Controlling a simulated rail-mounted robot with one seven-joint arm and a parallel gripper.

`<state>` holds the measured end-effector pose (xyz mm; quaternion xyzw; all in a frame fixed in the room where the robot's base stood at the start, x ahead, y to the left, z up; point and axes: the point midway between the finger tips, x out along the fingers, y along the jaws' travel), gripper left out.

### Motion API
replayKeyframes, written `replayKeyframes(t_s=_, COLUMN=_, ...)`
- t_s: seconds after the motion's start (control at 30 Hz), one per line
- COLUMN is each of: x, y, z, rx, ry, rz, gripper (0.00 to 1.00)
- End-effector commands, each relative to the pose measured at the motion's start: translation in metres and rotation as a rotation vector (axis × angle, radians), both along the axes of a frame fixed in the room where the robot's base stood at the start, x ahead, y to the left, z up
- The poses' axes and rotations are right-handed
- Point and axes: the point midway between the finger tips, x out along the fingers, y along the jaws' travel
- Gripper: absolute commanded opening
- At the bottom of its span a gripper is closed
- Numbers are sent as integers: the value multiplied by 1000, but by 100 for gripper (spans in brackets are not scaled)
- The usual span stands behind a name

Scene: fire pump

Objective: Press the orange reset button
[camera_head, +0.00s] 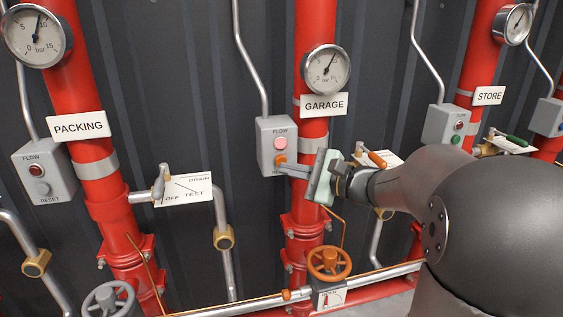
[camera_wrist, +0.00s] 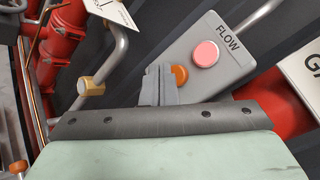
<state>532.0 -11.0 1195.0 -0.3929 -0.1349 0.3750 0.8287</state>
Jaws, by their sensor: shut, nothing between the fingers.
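The orange reset button (camera_head: 280,159) is the lower button on the grey GARAGE control box (camera_head: 265,142), under a lit pink FLOW lamp (camera_head: 280,143). My gripper (camera_head: 280,168) is shut and empty, with its fingertips at the lower part of the box, just by the orange button. In the wrist view the shut fingers (camera_wrist: 160,84) are right beside the orange button (camera_wrist: 180,75) and cover part of it. The pink lamp (camera_wrist: 207,54) is in full view there. I cannot tell whether the fingertips touch the button.
A red pipe with a GARAGE sign (camera_head: 323,104) and gauge (camera_head: 325,69) stands right beside the box. An orange handwheel (camera_head: 329,262) is below my gripper. The PACKING box (camera_head: 44,172) is at left, the STORE box (camera_head: 447,126) at right.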

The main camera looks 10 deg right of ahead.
Motion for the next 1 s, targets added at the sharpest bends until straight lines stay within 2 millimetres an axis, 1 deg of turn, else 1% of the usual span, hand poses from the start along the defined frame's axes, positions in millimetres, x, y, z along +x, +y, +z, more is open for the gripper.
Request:
replayKeyframes(t_s=0.3, x=1, y=0, z=0, rx=0, ry=0, rz=0, gripper=0)
replayKeyframes(t_s=0.6, x=9, y=0, z=0, rx=0, ry=0, rz=0, gripper=0)
replayKeyframes(t_s=1.0, x=9, y=0, z=0, rx=0, ry=0, rz=0, gripper=0)
